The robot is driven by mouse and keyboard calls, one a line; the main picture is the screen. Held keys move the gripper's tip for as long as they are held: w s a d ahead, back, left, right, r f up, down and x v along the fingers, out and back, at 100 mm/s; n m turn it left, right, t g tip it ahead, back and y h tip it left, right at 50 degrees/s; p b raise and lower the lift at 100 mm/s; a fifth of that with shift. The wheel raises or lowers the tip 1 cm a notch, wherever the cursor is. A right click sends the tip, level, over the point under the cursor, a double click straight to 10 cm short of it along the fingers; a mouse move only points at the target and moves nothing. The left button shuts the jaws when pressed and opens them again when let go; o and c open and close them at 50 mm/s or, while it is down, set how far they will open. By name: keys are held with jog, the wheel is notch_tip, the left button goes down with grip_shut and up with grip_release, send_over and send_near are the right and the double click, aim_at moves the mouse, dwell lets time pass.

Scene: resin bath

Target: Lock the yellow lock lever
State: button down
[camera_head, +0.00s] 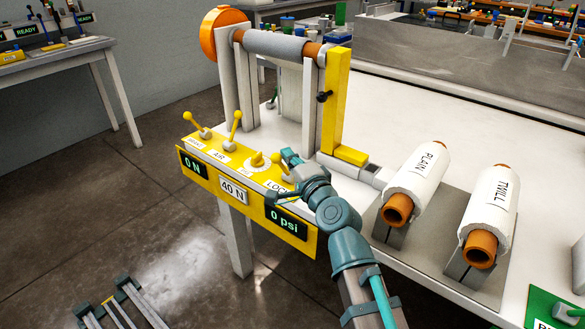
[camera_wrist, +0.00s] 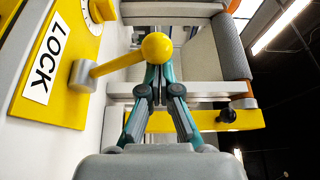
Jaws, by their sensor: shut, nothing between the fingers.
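The yellow lock lever (camera_wrist: 118,63) shows in the wrist view beside the LOCK label (camera_wrist: 46,62). Its rod runs from a grey pivot to a round yellow ball (camera_wrist: 157,46). My gripper (camera_wrist: 161,76) is shut and empty, with its fingertips right at the ball; I cannot tell whether they touch it. In the head view my gripper (camera_head: 291,158) is over the right end of the yellow control panel (camera_head: 240,208), beside the LOCK label. There a small yellow ball (camera_head: 276,158) shows just left of the fingertips, and my gripper hides much of the lever.
Two other yellow levers (camera_head: 234,127) and a round dial (camera_head: 257,159) stand left on the panel. Displays read 0 N and 0 psi. A roller with an orange disc (camera_head: 222,38) and a yellow upright (camera_head: 338,95) stand behind. PLAIN (camera_head: 420,180) and TWILL (camera_head: 490,213) rolls lie at right.

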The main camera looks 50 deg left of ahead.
jog(key=shift+s+d+f+n+b, duration=0.1)
jog(key=shift+s+n+b, duration=0.25)
jog(key=shift+b, duration=0.25)
